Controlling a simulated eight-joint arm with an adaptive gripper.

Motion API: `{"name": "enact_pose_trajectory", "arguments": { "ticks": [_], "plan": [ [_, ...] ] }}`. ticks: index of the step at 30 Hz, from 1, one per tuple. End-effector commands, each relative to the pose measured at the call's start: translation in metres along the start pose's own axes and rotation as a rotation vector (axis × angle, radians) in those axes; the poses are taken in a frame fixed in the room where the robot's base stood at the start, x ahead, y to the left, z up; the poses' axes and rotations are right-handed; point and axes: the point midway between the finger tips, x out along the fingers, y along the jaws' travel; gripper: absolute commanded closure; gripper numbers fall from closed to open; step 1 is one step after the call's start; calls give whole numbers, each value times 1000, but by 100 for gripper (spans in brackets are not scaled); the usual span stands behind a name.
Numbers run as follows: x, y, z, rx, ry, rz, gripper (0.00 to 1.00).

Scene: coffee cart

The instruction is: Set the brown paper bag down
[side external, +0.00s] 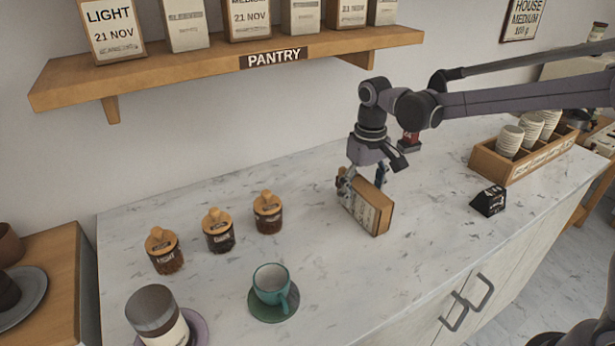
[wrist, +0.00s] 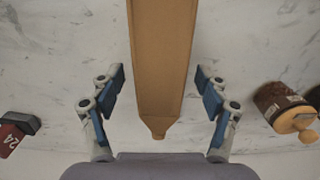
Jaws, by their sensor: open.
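The brown paper bag (side external: 372,207) stands on the marble counter in the side external view, with a pale label on its front. In the wrist view the bag (wrist: 161,60) runs down the middle, its narrow end between the fingers. My gripper (side external: 363,180) is around the top of the bag. In the wrist view my gripper (wrist: 161,95) has its fingers apart, with a gap on each side of the bag. The bag's underside is hidden.
Three lidded jars (side external: 219,230) stand left of the bag. A teal cup (side external: 271,284) on a green saucer is in front. A small black box (side external: 488,201) and a wooden crate of cups (side external: 487,160) are to the right. A pantry shelf (side external: 215,62) hangs behind.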

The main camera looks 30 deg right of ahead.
Motion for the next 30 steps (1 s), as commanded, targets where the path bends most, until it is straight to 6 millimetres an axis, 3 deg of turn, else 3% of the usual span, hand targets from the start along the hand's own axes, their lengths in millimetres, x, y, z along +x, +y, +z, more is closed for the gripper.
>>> {"name": "enact_pose_trajectory", "arguments": {
  "ticks": [7, 8, 14, 17, 30],
  "plan": [
    [2, 0, 0, 0, 0, 0, 25],
    [2, 0, 0, 0, 0, 0, 30],
    [2, 0, 0, 0, 0, 0, 88],
    [2, 0, 0, 0, 0, 0, 100],
    [-10, 0, 0, 0, 0, 0, 100]
  ]
}}
